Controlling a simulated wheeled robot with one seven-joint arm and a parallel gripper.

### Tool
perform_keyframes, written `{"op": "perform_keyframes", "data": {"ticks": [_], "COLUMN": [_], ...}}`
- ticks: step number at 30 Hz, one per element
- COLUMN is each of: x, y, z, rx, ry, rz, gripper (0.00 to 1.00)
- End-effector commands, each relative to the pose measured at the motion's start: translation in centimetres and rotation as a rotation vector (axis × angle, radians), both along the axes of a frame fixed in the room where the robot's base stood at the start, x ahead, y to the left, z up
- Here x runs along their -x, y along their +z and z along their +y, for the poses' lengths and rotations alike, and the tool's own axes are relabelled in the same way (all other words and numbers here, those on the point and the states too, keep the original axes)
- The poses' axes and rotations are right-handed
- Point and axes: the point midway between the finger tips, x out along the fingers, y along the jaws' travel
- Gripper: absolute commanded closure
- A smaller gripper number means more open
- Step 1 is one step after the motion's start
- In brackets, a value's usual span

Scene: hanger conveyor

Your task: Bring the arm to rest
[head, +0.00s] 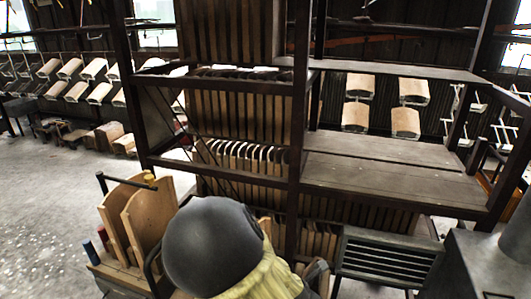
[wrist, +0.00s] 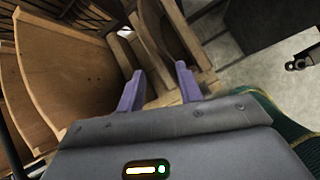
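My gripper (wrist: 160,80) shows in the wrist view with two purple fingers set apart and nothing seen between them. It is open. Beyond the fingertips are pale wooden pieces (wrist: 175,35); I cannot tell whether the fingers touch them. Large brown wooden boards (wrist: 70,90) stand close on the left of the gripper. A dark green material with a yellow stripe (wrist: 270,112) lies close on the right. My gripper cannot be made out in the head view.
In the head view, upright wooden boards (head: 132,222) stand at the lower left. A slatted metal unit (head: 388,260) stands at lower right. Open concrete floor (head: 45,205) lies left.

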Motion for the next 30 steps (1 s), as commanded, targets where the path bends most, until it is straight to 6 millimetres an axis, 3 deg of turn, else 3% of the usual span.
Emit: {"op": "perform_keyframes", "data": {"ticks": [7,14,30], "x": [2.4,4.5,9.1], "y": [-0.1,1.3,7.8], "z": [-1.9,-2.7,-5.0], "rx": [-0.355,-0.632,-1.061], "ry": [-0.507,-0.983,-2.043], "rz": [0.036,0.044,-0.083], "gripper": [0.64,0.64,0.64]}}
